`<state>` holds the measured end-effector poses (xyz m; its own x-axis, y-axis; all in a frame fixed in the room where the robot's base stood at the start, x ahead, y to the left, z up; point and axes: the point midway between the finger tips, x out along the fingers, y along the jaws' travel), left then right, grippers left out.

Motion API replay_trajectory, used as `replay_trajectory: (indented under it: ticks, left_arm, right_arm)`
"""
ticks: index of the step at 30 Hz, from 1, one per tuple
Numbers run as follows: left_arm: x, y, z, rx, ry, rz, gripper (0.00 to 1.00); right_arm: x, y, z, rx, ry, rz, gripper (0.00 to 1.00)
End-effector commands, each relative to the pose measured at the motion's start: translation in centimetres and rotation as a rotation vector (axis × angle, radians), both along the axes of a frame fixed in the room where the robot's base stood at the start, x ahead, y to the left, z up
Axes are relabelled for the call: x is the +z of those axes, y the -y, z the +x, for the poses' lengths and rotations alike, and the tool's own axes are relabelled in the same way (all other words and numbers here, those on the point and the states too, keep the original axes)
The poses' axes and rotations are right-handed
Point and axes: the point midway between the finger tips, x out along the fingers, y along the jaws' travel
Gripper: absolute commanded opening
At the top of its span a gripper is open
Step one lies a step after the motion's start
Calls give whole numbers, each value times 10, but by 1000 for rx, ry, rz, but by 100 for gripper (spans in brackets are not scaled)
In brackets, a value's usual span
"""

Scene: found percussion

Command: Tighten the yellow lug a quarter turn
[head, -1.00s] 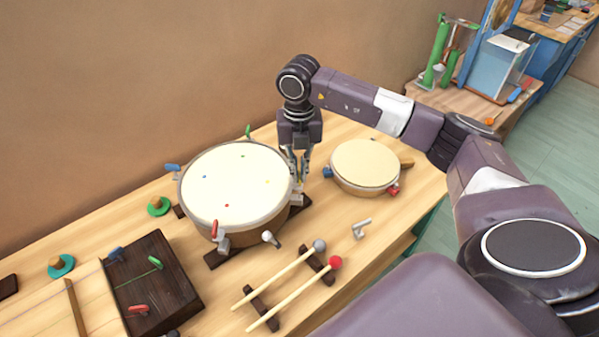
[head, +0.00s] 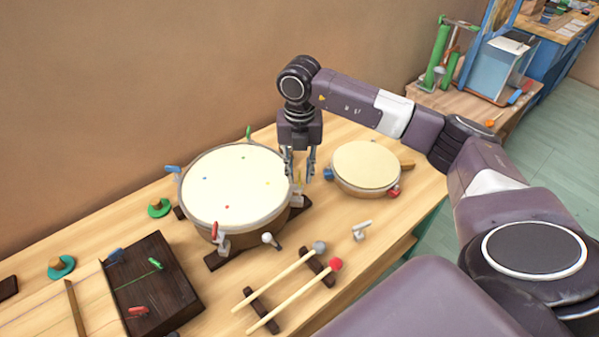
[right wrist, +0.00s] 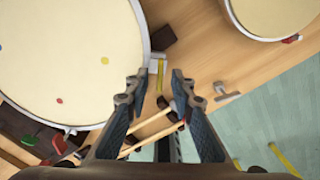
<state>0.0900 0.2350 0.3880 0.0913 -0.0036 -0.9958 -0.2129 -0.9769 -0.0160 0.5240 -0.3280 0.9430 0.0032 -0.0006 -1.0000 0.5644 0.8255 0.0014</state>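A large drum (head: 230,190) with a cream head stands on the bench. The yellow lug (right wrist: 161,76) sits at its rim, on the right side in the head view, where it is mostly hidden by my gripper. In the right wrist view its yellow handle lies between my fingers, with a gap on both sides. My right gripper (right wrist: 156,87) is open around the lug, pointing down; in the head view its fingers (head: 300,172) stand apart beside the rim. My left gripper is in neither view.
A smaller drum (head: 366,166) stands close to the right of my gripper. Two mallets (head: 290,283) lie on dark rests in front, near a loose grey T-shaped piece (head: 360,230). Red (head: 214,231) and blue (head: 172,169) lugs also stick out from the large drum.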

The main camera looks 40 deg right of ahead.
Motion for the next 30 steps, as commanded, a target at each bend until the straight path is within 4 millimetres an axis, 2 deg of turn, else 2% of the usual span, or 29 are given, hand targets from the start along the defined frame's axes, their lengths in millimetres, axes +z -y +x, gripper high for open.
replay_trajectory:
  ticks: [5, 8, 21, 25, 30]
  left_arm:
    - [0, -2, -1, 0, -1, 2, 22]
    - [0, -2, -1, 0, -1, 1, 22]
    - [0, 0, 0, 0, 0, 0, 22]
    - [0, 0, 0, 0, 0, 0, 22]
    - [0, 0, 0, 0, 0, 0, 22]
  right_arm:
    - [1, 0, 0, 1, -1, 1, 22]
    - [10, 0, 1, 1, 1, 0, 22]
    - [97, 0, 1, 0, 3, 1, 22]
    - [112, 0, 0, 0, 2, 1, 22]
    - [120, 0, 0, 0, -1, 1, 22]
